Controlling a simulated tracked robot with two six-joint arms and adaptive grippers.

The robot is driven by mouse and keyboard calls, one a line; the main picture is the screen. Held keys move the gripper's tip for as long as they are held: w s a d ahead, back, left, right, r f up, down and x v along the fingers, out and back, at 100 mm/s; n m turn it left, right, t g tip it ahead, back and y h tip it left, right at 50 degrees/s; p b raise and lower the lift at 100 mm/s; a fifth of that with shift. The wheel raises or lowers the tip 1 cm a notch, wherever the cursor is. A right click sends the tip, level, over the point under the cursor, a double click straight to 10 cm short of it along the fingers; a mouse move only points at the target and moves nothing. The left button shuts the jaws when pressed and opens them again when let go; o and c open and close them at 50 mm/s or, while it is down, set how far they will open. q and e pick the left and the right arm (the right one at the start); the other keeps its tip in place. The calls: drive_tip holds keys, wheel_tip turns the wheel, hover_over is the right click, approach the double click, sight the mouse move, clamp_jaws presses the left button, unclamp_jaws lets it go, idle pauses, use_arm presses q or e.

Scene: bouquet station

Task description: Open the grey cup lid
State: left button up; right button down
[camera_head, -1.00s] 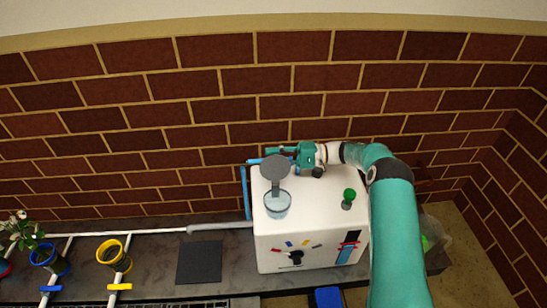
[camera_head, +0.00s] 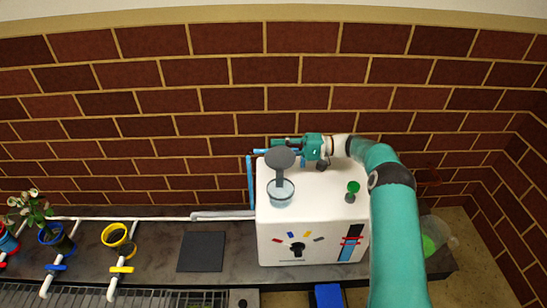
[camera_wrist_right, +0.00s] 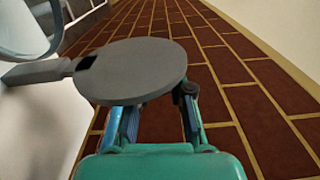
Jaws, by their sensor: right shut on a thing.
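The grey cup lid (camera_head: 280,158) stands raised behind the clear cup (camera_head: 281,193) on top of the white machine, joined to it by a grey arm. In the right wrist view the lid (camera_wrist_right: 130,71) is a flat disc across the fingers, with the cup rim (camera_wrist_right: 35,55) at upper left. My right gripper (camera_head: 284,146) reaches in from the right at the lid's far side. It is shut on the lid, though the lid hides the fingertips in the wrist view (camera_wrist_right: 152,95). My left gripper is not in view.
The white machine (camera_head: 312,220) has a green-topped knob (camera_head: 353,187) on its right and a blue pipe (camera_head: 249,183) on its left. A dark mat (camera_head: 202,251) lies on the counter. Pots, including a yellow one (camera_head: 114,234), stand further left. A brick wall (camera_head: 220,98) rises behind.

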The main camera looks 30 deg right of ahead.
drive_tip(key=shift+s+f, duration=0.1)
drive_tip(key=shift+s, duration=0.15)
drive_tip(key=c, duration=1.2)
unclamp_jaws()
drive_tip(key=shift+o, duration=0.9)
drive_tip(key=shift+a, duration=0.1)
drive_tip(key=v, duration=1.2)
